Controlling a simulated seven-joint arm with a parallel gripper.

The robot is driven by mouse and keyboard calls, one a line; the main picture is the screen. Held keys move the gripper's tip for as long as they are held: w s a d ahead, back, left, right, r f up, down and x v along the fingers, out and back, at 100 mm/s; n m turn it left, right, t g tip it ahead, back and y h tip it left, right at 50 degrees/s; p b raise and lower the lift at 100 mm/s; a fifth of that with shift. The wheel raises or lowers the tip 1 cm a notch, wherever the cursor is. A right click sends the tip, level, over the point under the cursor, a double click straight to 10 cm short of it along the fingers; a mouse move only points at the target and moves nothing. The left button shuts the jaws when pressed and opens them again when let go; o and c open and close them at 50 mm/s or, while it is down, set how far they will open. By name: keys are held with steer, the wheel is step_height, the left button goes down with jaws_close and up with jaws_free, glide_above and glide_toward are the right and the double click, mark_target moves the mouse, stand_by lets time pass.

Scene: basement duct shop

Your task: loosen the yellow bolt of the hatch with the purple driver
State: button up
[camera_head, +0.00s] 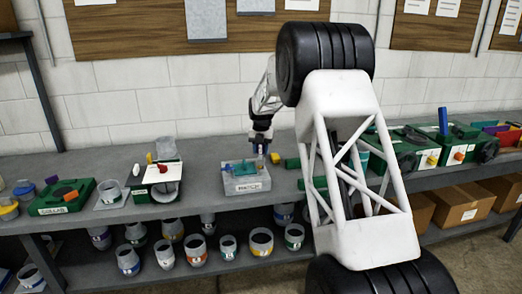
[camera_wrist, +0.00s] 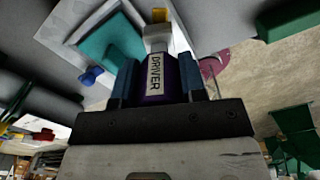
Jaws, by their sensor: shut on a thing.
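The hatch (camera_head: 246,187) is a light grey box labelled HATCH on the bench, with a teal panel on top. The teal panel (camera_wrist: 112,42) and a blue bolt (camera_wrist: 92,75) show in the wrist view. My gripper (camera_head: 262,146) is over the hatch's back right part. In the wrist view my gripper (camera_wrist: 157,88) is shut on the purple driver (camera_wrist: 157,85), whose label reads DRIVER. The driver's pale shank points at the yellow bolt (camera_wrist: 158,14), which shows just beyond it. I cannot tell whether the tip sits on the bolt.
A green COLLAR block (camera_head: 62,197) and a green-based fixture with a white plate (camera_head: 165,172) stand to the left. Green blocks with knobs (camera_head: 430,150) stand to the right.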

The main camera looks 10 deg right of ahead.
stand_by(0.4)
steer(key=shift+m, duration=0.7)
steer(key=shift+r, duration=0.25)
steer(key=shift+r, duration=2.25)
